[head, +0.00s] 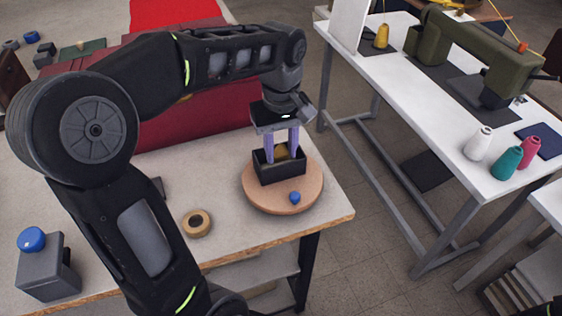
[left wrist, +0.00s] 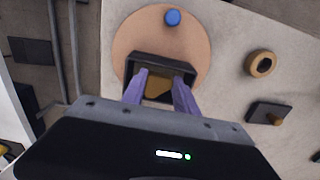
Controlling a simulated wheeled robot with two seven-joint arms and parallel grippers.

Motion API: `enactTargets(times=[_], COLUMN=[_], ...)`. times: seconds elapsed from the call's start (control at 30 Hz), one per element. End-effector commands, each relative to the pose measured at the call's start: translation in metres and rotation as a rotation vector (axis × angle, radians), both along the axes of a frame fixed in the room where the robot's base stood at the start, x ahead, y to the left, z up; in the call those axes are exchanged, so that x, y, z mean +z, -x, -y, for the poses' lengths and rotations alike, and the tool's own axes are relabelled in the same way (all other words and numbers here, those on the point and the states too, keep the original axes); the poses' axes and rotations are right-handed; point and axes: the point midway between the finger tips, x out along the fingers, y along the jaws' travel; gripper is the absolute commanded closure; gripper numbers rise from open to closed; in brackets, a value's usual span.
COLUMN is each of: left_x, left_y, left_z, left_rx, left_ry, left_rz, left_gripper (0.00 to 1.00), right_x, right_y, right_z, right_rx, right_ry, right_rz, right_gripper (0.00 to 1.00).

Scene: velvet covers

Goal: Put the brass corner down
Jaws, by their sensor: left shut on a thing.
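The brass corner (head: 282,153) is between the two purple fingers of my left gripper (head: 281,150), which is shut on it. The fingers reach down into a small open black box (head: 281,173), and the brass corner is at or just inside its opening. In the left wrist view the brass corner (left wrist: 158,87) shows between the fingertips, within the walls of the black box (left wrist: 162,64). I cannot tell whether the corner touches the box floor. The box stands on a round wooden disc (head: 262,201). My right gripper is not in view.
A blue knob (head: 295,197) sits on the disc in front of the box. A tape roll (head: 196,222) and a grey block with a blue top (head: 47,270) are on the table. Red cloth (head: 205,110) lies behind. A sewing machine table (head: 420,100) stands right, across a floor gap.

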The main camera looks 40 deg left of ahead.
Motion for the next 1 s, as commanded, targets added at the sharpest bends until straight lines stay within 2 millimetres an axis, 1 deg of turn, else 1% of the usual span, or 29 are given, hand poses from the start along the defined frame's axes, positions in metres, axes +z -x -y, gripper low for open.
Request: enactTargets(times=[0.37,0.63,1.0], left_x=[-0.006,-0.039,-0.044], left_y=[0.0,0.001,0.0], left_z=[0.0,0.0,0.0], left_rx=[0.0,-0.001,-0.001], left_ry=[0.0,0.0,0.0], left_rz=[0.0,-0.001,0.002], left_gripper=[1.0,1.0,1.0], right_x=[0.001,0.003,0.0], right_y=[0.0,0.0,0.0], right_z=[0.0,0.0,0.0], right_rx=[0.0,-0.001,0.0], right_ry=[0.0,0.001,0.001], right_rz=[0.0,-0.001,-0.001], right_gripper=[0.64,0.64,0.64])
